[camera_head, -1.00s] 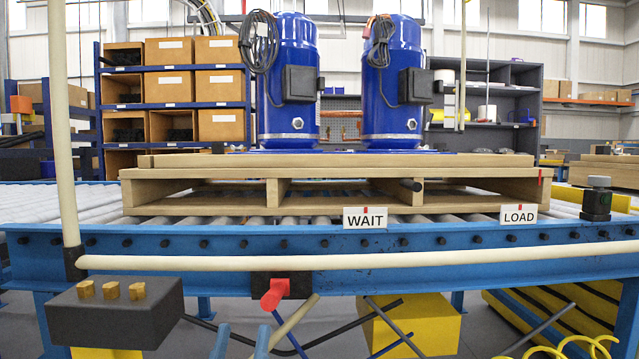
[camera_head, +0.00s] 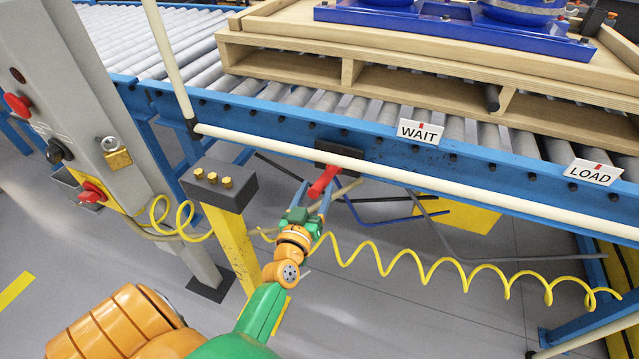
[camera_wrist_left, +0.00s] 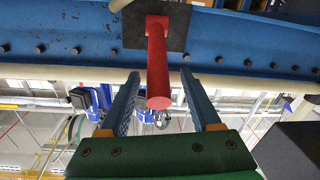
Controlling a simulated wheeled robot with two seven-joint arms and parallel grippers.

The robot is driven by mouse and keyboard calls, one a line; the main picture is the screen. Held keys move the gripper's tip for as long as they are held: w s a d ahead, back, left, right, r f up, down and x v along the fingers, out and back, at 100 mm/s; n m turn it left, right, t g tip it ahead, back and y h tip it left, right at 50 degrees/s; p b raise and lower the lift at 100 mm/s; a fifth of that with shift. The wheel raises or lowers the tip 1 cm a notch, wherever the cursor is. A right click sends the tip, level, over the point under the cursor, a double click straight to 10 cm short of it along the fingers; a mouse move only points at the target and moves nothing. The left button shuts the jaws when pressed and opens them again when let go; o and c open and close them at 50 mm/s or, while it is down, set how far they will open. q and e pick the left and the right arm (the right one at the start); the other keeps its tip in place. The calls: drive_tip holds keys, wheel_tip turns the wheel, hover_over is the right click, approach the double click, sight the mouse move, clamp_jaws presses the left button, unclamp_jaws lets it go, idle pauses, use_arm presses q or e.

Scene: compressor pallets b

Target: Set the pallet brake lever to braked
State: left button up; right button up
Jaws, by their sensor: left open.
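The red brake lever (camera_head: 323,182) sticks out from a black plate (camera_head: 338,158) on the blue conveyor side rail, below the white bar. It points outward and down. In the wrist view the lever (camera_wrist_left: 157,62) reaches down between the two blue-grey fingers. My left gripper (camera_head: 314,190) is open, with one finger on each side of the lever's outer end. A gap shows on both sides in the wrist view (camera_wrist_left: 160,76), so I see no grip on it. The wooden pallet (camera_head: 400,75) sits on the rollers above. My right gripper is not in view.
A black box with brass buttons (camera_head: 219,185) stands on a yellow post left of the lever. A grey control column (camera_head: 110,110) is farther left. A yellow coiled hose (camera_head: 450,270) crosses below the rail. WAIT (camera_head: 420,132) and LOAD (camera_head: 594,173) signs are on the rail.

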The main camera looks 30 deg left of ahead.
use_arm(q)
drive_tip(key=shift+w+a, duration=0.1)
drive_tip(key=shift+w, duration=0.5)
clamp_jaws()
idle(1.0)
